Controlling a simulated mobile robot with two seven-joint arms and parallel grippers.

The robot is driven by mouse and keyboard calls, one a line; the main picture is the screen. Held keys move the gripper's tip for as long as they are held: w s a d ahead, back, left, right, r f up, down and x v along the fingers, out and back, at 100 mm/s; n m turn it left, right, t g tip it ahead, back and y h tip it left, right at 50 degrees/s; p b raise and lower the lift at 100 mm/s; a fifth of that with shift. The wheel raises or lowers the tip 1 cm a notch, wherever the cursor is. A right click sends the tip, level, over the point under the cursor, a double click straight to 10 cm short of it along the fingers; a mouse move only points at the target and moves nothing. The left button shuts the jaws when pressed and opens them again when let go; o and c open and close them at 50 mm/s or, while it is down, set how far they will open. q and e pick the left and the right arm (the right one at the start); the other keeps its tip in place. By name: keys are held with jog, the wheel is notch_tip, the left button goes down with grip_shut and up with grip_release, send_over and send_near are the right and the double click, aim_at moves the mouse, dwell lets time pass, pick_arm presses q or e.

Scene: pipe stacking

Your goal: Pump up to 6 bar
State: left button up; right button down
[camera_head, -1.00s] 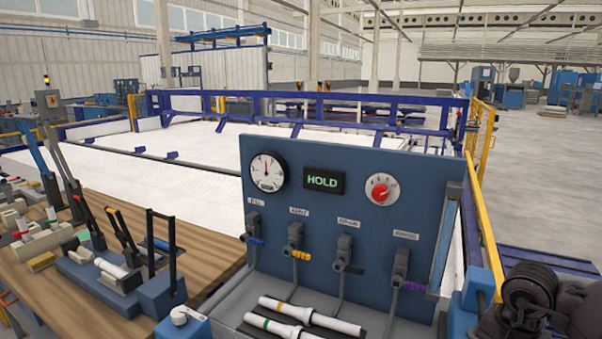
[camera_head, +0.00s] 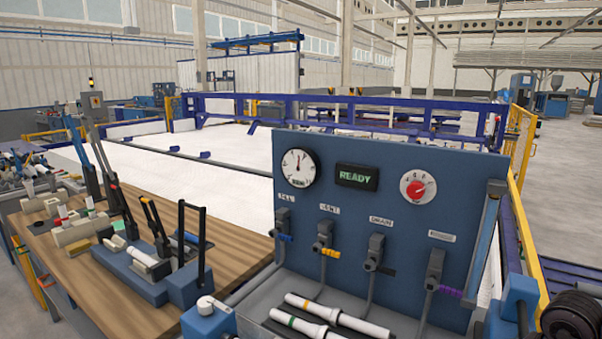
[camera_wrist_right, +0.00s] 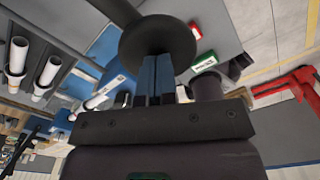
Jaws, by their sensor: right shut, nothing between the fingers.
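The blue test panel (camera_head: 455,205) stands at the right of the head view. Its round gauge (camera_head: 299,168) has a needle pointing about straight up; its numbers are too small to read. The display (camera_head: 357,175) reads READY in green. A red knob (camera_head: 418,188) sits right of it. Several valves, such as the yellow-handled one (camera_head: 323,238), are below. Which part is the pump I cannot tell. My right gripper (camera_wrist_right: 157,66) is shut and empty in the right wrist view, beside or behind a dark round disc (camera_wrist_right: 158,40). My left gripper is out of view.
Two white pipes (camera_head: 330,312) with coloured bands lie in front of the panel. A wooden bench (camera_head: 130,310) with clamps and upright black handles (camera_head: 203,245) is to the left. A yellow rail (camera_head: 535,250) runs along the right. White pipes also show in the right wrist view (camera_wrist_right: 47,72).

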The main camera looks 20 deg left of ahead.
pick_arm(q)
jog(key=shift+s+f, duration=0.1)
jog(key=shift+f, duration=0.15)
pick_arm(e)
jog(key=shift+f, duration=0.35)
jog(key=shift+f+b, duration=0.4)
jog(key=shift+f, duration=0.25)
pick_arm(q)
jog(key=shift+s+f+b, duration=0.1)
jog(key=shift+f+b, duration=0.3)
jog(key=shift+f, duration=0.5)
pick_arm(e)
jog(key=shift+f, duration=0.9)
jog(key=r+p, duration=0.1)
jog(key=r, duration=0.1)
jog(key=r+p, duration=0.2)
jog(key=r, duration=0.1)
jog(key=r+p, duration=0.2)
jog(key=r, duration=0.1)
jog(key=shift+s, duration=0.25)
jog(key=shift+s+a+r+p, duration=0.1)
jog(key=shift+r+p, duration=0.4)
jog(key=shift+p, duration=0.05)
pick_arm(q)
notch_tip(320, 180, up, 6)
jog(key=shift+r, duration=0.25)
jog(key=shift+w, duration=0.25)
